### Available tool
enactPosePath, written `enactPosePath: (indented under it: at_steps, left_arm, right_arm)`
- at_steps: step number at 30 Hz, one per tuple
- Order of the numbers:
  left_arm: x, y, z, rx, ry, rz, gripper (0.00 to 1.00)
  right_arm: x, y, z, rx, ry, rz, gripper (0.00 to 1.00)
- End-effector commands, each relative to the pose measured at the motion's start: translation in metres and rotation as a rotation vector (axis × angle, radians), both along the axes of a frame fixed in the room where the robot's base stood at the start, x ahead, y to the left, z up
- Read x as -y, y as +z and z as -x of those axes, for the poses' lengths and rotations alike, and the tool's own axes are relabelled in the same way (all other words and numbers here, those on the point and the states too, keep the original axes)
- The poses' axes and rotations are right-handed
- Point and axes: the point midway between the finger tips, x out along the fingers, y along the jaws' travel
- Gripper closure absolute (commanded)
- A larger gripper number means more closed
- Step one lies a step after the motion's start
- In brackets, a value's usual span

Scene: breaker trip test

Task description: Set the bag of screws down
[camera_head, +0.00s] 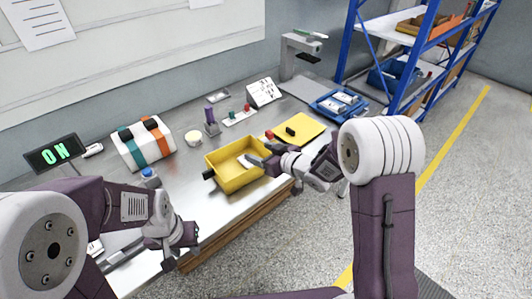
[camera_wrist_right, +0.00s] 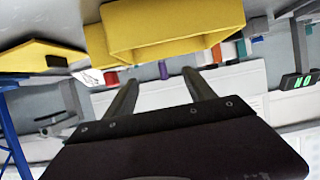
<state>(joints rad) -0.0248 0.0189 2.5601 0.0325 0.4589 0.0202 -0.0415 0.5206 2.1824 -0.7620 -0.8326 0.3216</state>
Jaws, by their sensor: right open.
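A small pale patch (camera_head: 243,161) shows inside the yellow bin (camera_head: 223,186) on the bench; it may be the bag of screws, but it is too small to be sure. My right gripper (camera_head: 261,154) is at the bin's right rim in the head view. In the right wrist view its two fingers (camera_wrist_right: 160,88) stand apart with nothing visible between them, and the yellow bin (camera_wrist_right: 170,45) lies beyond them.
A yellow mat (camera_head: 307,124) with a small black part lies right of the bin. A blue tray (camera_head: 322,105) stands further right. A striped breaker block (camera_head: 140,150) and an ON display (camera_head: 55,153) stand at left.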

Motion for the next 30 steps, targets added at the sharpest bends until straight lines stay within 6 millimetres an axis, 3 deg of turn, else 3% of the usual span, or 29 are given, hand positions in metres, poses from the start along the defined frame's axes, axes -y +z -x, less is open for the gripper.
enactPosePath:
  at_steps: [6, 16, 17, 20, 23, 24, 27, 30]
  left_arm:
    - [0.000, 0.003, 0.000, 0.000, 0.000, 0.000, 0.64]
    - [0.000, 0.003, 0.000, 0.000, 0.000, 0.000, 0.64]
    - [0.000, 0.003, 0.000, 0.000, 0.000, 0.000, 0.64]
    - [0.000, 0.003, 0.000, 0.000, 0.000, 0.000, 0.64]
    - [0.000, 0.003, 0.000, 0.000, 0.000, 0.000, 0.64]
    - [0.000, 0.003, 0.000, 0.000, 0.000, 0.000, 0.64]
    - [0.000, 0.003, 0.000, 0.000, 0.000, 0.000, 0.64]
    - [0.000, 0.003, 0.000, 0.000, 0.000, 0.000, 0.64]
  right_arm:
    - [0.016, 0.012, 0.022, 0.000, -0.001, 0.000, 0.37]
    - [0.020, 0.011, 0.024, -0.008, -0.013, 0.010, 0.37]
    - [0.026, 0.008, 0.025, -0.021, -0.034, 0.026, 0.37]
    - [0.068, -0.011, 0.037, -0.148, -0.200, 0.141, 0.37]
    - [0.120, -0.041, 0.088, -0.400, -0.405, 0.262, 0.37]
    - [0.134, -0.051, 0.117, -0.514, -0.466, 0.292, 0.37]
    - [0.145, -0.068, 0.189, -0.781, -0.551, 0.321, 0.37]
    - [0.140, -0.073, 0.241, -0.964, -0.574, 0.315, 0.37]
